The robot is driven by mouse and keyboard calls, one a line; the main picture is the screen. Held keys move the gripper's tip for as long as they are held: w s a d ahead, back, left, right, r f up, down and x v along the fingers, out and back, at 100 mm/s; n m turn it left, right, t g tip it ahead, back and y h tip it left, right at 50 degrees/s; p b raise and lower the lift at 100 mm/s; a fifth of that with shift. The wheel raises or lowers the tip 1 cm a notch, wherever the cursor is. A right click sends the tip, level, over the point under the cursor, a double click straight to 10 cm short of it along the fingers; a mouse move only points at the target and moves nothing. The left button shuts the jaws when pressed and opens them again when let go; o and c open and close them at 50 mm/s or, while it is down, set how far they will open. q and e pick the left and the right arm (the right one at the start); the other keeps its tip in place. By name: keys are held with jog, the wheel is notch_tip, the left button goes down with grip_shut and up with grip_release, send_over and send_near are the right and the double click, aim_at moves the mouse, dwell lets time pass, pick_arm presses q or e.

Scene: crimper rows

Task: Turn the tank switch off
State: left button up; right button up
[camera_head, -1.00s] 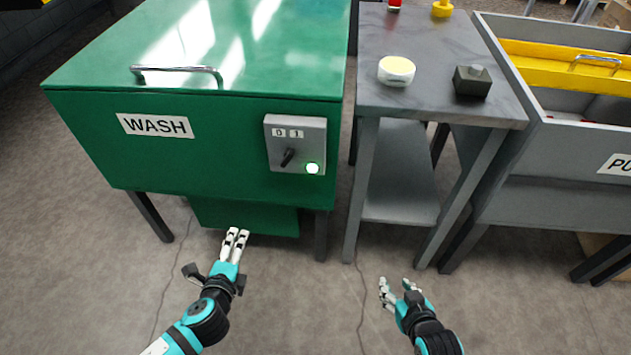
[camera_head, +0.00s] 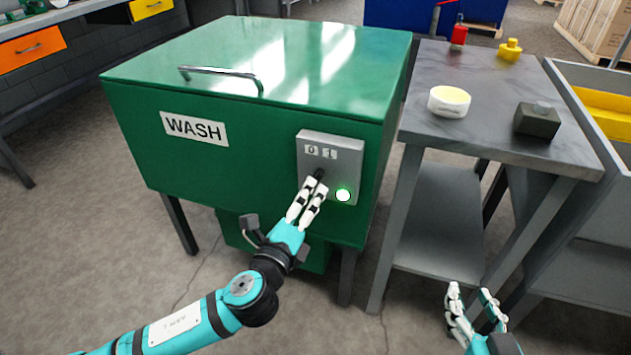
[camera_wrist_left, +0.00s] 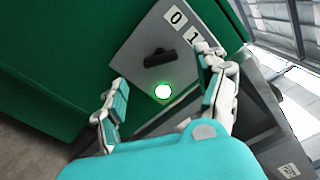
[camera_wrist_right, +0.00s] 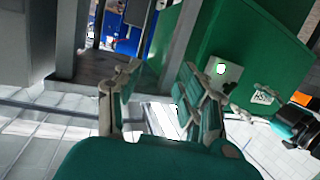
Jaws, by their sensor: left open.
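The green wash tank (camera_head: 260,120) stands at the centre-left with its lid down. A grey switch panel (camera_head: 345,152) marked 0 and 1 is on its front. Its black knob (camera_wrist_left: 160,57) shows in the left wrist view, and a green lamp (camera_head: 343,195) is lit below and to the right. My left gripper (camera_head: 312,183) is open in front of the panel, with the knob between and ahead of its fingers in the left wrist view; contact cannot be told. In the head view the fingers partly hide the knob. My right gripper (camera_head: 473,292) is open and empty, low before the side table.
The grey side table (camera_head: 480,85) to the right holds a round white-and-yellow tin (camera_head: 449,101), a dark block (camera_head: 537,120), a red bottle (camera_head: 459,34) and a yellow object (camera_head: 509,50). A grey basin (camera_head: 565,85) stands further right.

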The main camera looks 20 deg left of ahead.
aim_at(317, 179)
pick_arm(q)
jog(key=shift+w+d+b, duration=0.15)
jog(key=shift+w+b, duration=0.35)
jog(key=shift+w, duration=3.15)
pick_arm(e)
jog(key=shift+w+a+r+t+y, duration=0.15)
jog(key=shift+r+t, duration=0.35)
jog(key=shift+r, duration=0.3)
jog(key=shift+w+a+r+t+y, duration=0.1)
jog(key=shift+a+r+t+y, duration=0.1)
jog(key=shift+r+t, duration=0.45)
jog(key=shift+w+a+r+t+y, duration=0.15)
jog(key=shift+r+t, duration=0.2)
jog(key=shift+r, duration=0.55)
pick_arm(q)
jog(key=c, duration=1.2)
